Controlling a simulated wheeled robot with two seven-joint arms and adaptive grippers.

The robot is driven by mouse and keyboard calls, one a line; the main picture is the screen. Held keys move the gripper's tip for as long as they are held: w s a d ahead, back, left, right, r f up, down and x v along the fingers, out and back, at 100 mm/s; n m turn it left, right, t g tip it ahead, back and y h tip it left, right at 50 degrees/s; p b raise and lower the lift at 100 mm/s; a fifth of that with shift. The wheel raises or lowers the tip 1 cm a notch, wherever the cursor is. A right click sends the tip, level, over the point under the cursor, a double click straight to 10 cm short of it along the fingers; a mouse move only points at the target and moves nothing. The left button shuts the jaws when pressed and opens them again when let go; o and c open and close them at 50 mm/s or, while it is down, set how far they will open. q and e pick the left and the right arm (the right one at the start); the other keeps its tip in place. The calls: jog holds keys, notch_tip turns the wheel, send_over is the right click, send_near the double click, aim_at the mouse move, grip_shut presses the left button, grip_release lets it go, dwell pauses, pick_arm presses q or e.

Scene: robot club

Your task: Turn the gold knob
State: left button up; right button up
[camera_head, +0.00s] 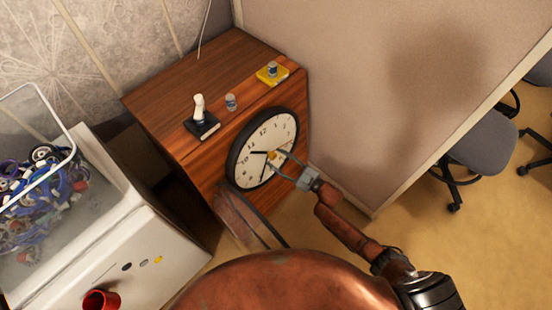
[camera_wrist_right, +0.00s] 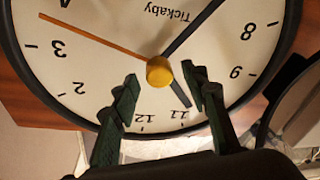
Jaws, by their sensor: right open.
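The gold knob (camera_head: 271,155) is at the centre of a round black-rimmed clock (camera_head: 241,178) on the front of a wooden cabinet. In the right wrist view, the gold knob (camera_wrist_right: 159,71) sits over the pivot of the clock hands. My right gripper (camera_head: 281,159) is open in front of the clock face. In the wrist view, the fingertips of my right gripper (camera_wrist_right: 158,80) lie on either side of the knob, with visible gaps. Whether the tips reach as deep as the knob is hard to tell. My left gripper is out of view.
A white bin (camera_head: 150,225) of parts stands left. A partition (camera_head: 350,80) rises close on the right.

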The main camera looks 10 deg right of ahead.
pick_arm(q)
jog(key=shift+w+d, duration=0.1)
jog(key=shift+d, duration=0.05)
pick_arm(e)
jog(key=v, duration=1.1)
